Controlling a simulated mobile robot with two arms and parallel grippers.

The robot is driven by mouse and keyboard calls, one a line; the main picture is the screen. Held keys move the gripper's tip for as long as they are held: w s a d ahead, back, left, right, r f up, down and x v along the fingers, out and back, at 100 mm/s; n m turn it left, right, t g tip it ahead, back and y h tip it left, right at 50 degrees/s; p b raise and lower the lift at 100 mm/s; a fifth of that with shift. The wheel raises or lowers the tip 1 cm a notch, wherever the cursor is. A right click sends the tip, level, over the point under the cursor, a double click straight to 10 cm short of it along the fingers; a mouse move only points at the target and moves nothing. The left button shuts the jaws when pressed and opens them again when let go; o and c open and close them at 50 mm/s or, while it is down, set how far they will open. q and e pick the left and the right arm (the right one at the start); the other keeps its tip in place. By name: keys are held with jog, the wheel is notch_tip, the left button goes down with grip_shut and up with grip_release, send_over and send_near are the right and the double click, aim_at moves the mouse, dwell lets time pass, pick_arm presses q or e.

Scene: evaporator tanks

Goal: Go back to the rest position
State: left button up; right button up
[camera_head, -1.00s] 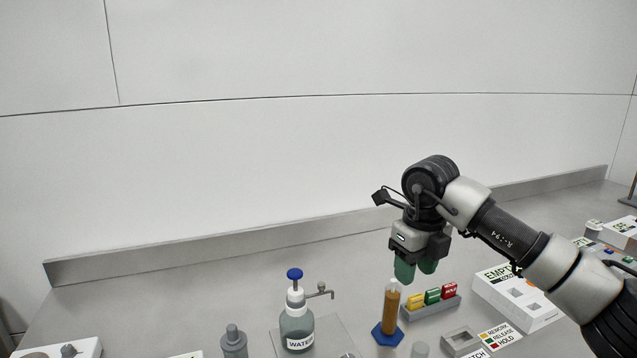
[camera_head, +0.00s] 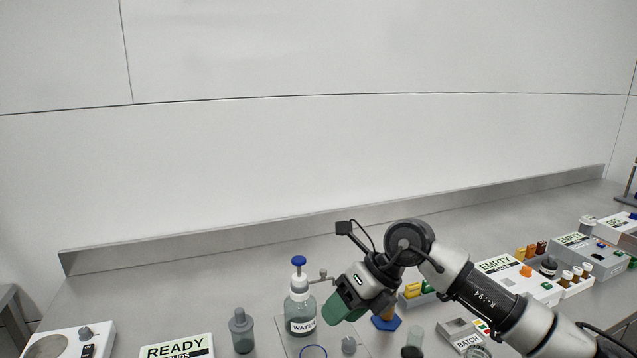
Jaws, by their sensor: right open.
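My right gripper (camera_head: 340,311), with green fingertips, reaches in from the right. It is tilted down to the left, just right of the water bottle (camera_head: 300,312) in the picture, and holds nothing that I can see. I cannot tell whether it touches the bottle. The bottle has a blue pump top. A blue hexagonal base (camera_head: 385,323) shows below my wrist; most of the amber cylinder on it is hidden behind the gripper. My left gripper is not in view.
A READY tray (camera_head: 178,347), a grey bottle (camera_head: 242,331) and a white device with a knob (camera_head: 68,343) stand at the left. EMPTY racks (camera_head: 520,279) and small bottles (camera_head: 577,274) stand at the right. The rear bench strip is clear.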

jog(key=s+a+r+m+t+y, duration=0.2)
jog(key=s+a+m+y, duration=0.15)
jog(key=y, duration=0.35)
jog(key=s+a+r+m+t+y, duration=0.1)
jog(key=s+a+r+m+y, duration=0.15)
jog(key=a+y, duration=0.3)
jog(key=w+d+m+t+h, duration=0.25)
jog(key=d+m+t, duration=0.55)
jog(key=m+t, duration=0.75)
jog(key=s+d+f+m+g+h, duration=0.2)
jog(key=s+d+f+m+h, duration=0.2)
jog(key=d+f+m+h, duration=0.95)
jog(key=s+d+f+m+g+h, duration=0.25)
jog(key=s+f+g, duration=0.45)
jog(key=s, duration=0.4)
jog(key=s+d+f+m+g+h, duration=0.15)
jog(key=s+f+m+g, duration=0.25)
jog(key=s+f+g, duration=0.5)
jog(key=s+f+t, duration=0.1)
jog(key=s+f, duration=0.1)
jog(key=f, duration=1.1)
jog(key=s+f+t, duration=0.1)
jog(key=s+f, duration=0.1)
jog(key=f, duration=1.1)
jog(key=s+d+f+g, duration=0.1)
jog(key=s+d+f, duration=0.1)
jog(key=s+f, duration=1.2)
jog(key=shift+s+d+f, duration=0.25)
jog(key=shift+s+d, duration=0.15)
jog(key=shift+s, duration=0.25)
